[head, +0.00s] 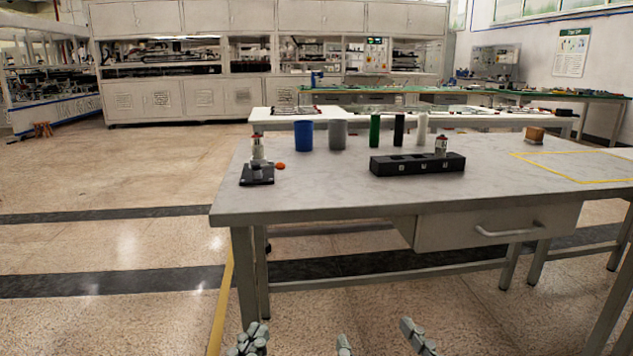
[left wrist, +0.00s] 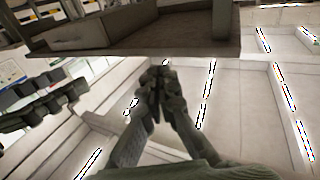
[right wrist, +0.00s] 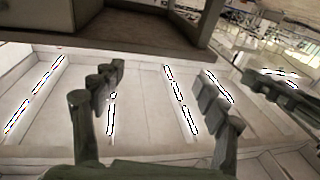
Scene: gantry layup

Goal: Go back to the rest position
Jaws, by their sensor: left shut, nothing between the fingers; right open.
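My left gripper (head: 248,340) is at the bottom edge of the head view, low in front of the table. In the left wrist view (left wrist: 157,75) its fingertips meet with nothing between them. My right gripper (head: 382,338) is also at the bottom edge, to the right of the left one. Its two fingers are wide apart and empty, as the right wrist view (right wrist: 160,85) also shows. Both grippers are apart from the table (head: 310,190) and below its top. Most of both arms is out of the head view.
On the table stand a black stand with a metal piece (head: 257,172), an orange disc (head: 280,166), a blue cup (head: 303,135), a grey cup (head: 338,134), a green cylinder (head: 375,131), a black slotted block (head: 417,164) and a wooden cube (head: 535,134).

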